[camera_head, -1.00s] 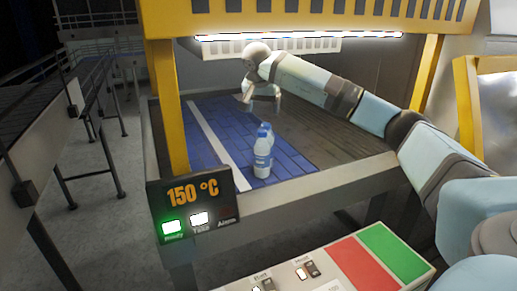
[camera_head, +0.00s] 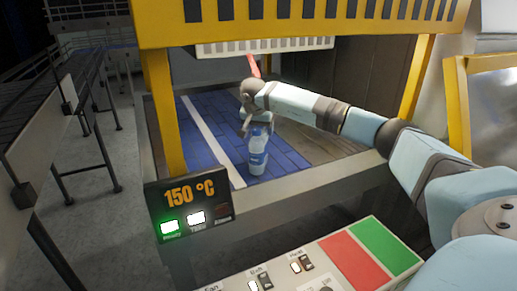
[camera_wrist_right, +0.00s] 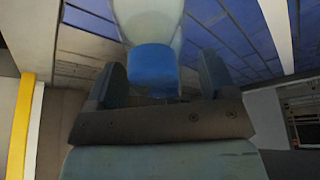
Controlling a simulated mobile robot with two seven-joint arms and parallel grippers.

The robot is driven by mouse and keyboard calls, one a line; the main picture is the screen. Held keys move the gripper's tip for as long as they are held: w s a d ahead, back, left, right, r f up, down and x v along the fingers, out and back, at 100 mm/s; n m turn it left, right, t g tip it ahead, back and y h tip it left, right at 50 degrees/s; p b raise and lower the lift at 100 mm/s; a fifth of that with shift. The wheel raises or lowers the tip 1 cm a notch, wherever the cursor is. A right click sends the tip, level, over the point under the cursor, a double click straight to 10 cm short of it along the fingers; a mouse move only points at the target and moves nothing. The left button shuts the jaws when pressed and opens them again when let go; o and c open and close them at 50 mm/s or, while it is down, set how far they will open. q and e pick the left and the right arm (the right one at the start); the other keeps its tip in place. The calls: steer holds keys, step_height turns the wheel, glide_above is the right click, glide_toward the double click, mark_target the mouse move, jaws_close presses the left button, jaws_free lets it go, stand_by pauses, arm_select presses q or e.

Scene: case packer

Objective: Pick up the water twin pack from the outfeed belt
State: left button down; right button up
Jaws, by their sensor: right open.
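The water twin pack (camera_head: 258,158) stands upright on the blue outfeed belt (camera_head: 210,142), near its front edge. It is clear bottles with blue-and-white labels; the rear bottle is mostly hidden in the head view. My left gripper is out of view.
A yellow guard frame (camera_head: 163,110) and hood (camera_head: 300,28) surround the belt. A display reading 150 °C (camera_head: 190,205) and a button panel (camera_head: 330,262) stand in front. Dark conveyors with rails (camera_head: 75,95) run at the left.

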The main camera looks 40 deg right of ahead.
steer(key=shift+r, duration=0.1)
jaws_close()
stand_by(0.3)
